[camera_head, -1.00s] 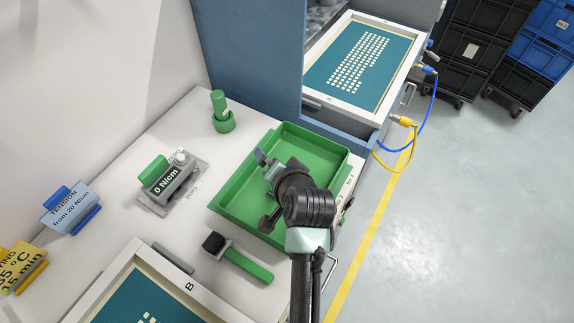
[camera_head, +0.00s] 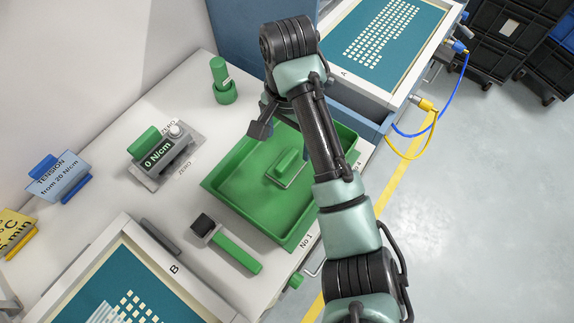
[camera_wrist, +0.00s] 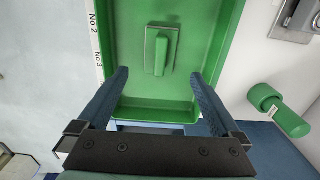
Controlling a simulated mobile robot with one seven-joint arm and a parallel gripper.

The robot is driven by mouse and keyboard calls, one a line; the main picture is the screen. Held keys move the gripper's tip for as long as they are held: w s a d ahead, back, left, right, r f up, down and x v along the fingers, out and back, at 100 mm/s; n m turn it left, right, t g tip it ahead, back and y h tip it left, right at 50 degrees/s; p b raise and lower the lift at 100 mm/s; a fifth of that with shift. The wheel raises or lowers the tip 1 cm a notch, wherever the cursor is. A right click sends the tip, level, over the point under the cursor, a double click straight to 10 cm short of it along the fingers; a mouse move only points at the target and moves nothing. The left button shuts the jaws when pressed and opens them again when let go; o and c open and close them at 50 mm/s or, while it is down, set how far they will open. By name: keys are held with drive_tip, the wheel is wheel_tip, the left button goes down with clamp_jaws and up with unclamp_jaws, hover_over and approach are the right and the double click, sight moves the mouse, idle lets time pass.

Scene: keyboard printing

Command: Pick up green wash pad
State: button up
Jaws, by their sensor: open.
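The green wash pad (camera_head: 287,167) lies on the floor of the green tray (camera_head: 232,176). It has a raised green handle on a flat base. In the wrist view the pad (camera_wrist: 160,50) lies upright in the picture inside the tray (camera_wrist: 155,112), ahead of my gripper (camera_wrist: 160,80). My gripper's two blue fingers are spread wide and empty, with the pad beyond and between their tips.
A green cylinder in a round holder (camera_head: 223,88), a grey tension meter (camera_head: 162,160) and a green-handled tool (camera_head: 235,248) stand or lie around the tray. Printing frames are at the front (camera_head: 180,262) and back right (camera_head: 427,62). The tray's walls surround the pad.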

sight(287, 159)
wheel_tip(287, 159, down, 4)
drive_tip(key=shift+f, duration=2.65)
drive_tip(key=c, duration=1.3)
wheel_tip(287, 159, up, 10)
drive_tip(key=shift+r+p, duration=0.1)
drive_tip(key=shift+p, duration=0.8)
drive_tip(key=o, duration=0.7)
clamp_jaws()
